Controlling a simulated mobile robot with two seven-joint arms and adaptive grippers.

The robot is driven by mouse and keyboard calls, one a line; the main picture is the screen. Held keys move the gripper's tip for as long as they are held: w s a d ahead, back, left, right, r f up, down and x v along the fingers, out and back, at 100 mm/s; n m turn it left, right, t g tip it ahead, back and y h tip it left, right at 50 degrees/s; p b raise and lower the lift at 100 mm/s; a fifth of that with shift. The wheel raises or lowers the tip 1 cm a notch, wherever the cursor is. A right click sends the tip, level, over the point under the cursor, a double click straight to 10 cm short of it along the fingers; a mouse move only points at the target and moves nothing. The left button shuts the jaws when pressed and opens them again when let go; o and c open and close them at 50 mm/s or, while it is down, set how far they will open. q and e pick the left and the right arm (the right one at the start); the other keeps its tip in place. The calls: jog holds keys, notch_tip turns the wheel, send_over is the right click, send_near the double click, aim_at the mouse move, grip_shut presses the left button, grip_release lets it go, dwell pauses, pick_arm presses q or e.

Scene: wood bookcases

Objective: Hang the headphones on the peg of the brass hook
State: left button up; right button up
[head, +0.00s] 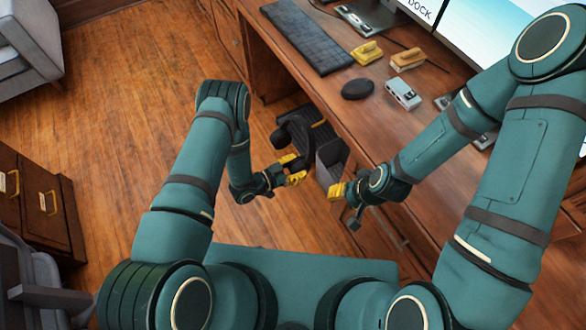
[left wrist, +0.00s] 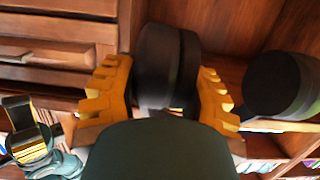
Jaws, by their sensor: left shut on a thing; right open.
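The black headphones (left wrist: 166,62) are at my left gripper (head: 293,170). In the left wrist view one rounded ear cup sits between the yellow fingers, and the other dark cup (left wrist: 280,84) is to the right, outside them. My left gripper is shut on the headphones. In the head view dark shapes lie just beyond its fingers beside the desk; which parts are headphones is hard to tell. My right gripper (head: 338,191) is open and empty, close to the right of the left one, near the desk's front edge. I cannot make out the brass hook or its peg.
The wooden desk (head: 365,120) carries a keyboard (head: 306,35), a mouse (head: 357,89), a small silver device (head: 403,94) and two yellowish items. Monitors stand behind. A drawer cabinet (head: 35,205) and grey chairs are at the left. The wood floor (head: 130,100) between is clear.

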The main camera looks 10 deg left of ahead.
pick_arm(q)
jog(key=shift+x, duration=1.15)
jog(key=shift+w+d+f, duration=0.4)
jog(key=shift+d+f, duration=0.1)
jog(key=shift+f, duration=0.2)
jog(key=o, duration=1.3)
jog(key=shift+o, duration=0.2)
jog(key=v, duration=1.2)
